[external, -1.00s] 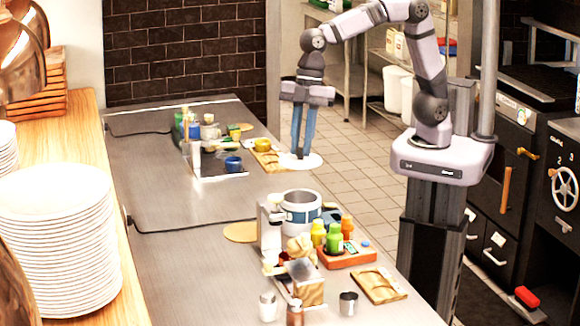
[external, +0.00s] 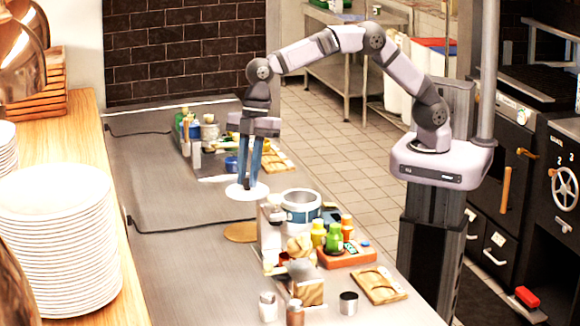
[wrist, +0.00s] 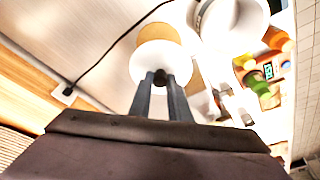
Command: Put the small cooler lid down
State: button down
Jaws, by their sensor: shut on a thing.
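My gripper (external: 248,184) is shut on the small cooler lid (external: 238,192), a white disc held roughly level above the steel counter. The lid also shows in the wrist view (wrist: 160,52), with the fingertips (wrist: 160,77) at its middle. A round tan board (external: 240,232) lies on the counter just below the lid in the external view; in the wrist view the lid partly covers it. The white cooler (external: 300,207) with a blue band stands to the right of the board. I cannot tell the exact height of the lid above the board.
A red tray (external: 345,257) with green, yellow and orange bottles stands right of the cooler. Shakers (external: 268,307), a metal cup (external: 348,302) and a wooden board (external: 380,285) are nearer. A caddy group (external: 205,140) stands behind. The counter's left side is clear except for a black cable (external: 175,230).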

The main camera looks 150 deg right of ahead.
jog(key=shift+w+d+f, duration=0.25)
jog(key=shift+d+f, duration=0.2)
jog(key=shift+f+p, duration=1.65)
jog(key=shift+f, duration=3.3)
jog(key=shift+f, duration=0.2)
jog(key=c, duration=1.6)
grip_release()
jog(key=shift+c, duration=0.2)
jog(key=shift+r, duration=0.1)
